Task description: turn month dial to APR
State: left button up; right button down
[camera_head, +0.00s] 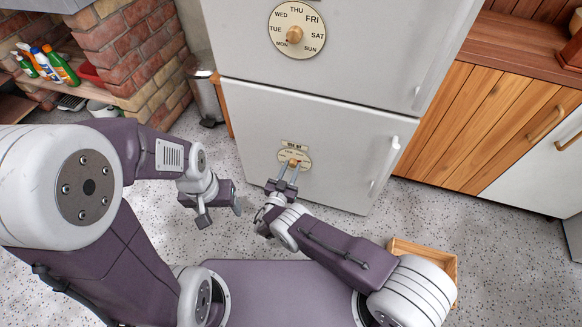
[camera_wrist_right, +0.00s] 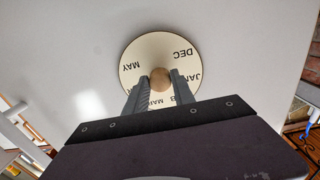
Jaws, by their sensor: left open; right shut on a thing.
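The month dial (camera_head: 283,155) is a round cream disc on the lower white fridge door, with a small plaque above it. In the right wrist view, the dial (camera_wrist_right: 150,48) shows MAY at left, DEC at upper right, JAN at right and MAR at the bottom. FEB is partly covered, and APR is not visible. My right gripper (camera_head: 289,171) is at the dial, its fingers shut on the round wooden knob (camera_wrist_right: 160,76) at the dial's centre. My left gripper (camera_head: 221,213) is open and empty, left of the dial and apart from the door.
A larger weekday dial (camera_head: 297,48) sits on the upper fridge door (camera_head: 360,45). A door handle (camera_head: 384,165) is right of the month dial. Wooden cabinets (camera_head: 480,110) stand at right, a brick plinth (camera_head: 130,45) with bottles at left. A wooden box (camera_head: 451,268) is on the floor.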

pick_arm(q)
jog(key=shift+r+p, duration=0.35)
jog(key=shift+r, duration=0.05)
pick_arm(e)
jog(key=shift+m, duration=1)
jog(key=c, duration=1.1)
grip_release()
jog(key=shift+o, duration=0.2)
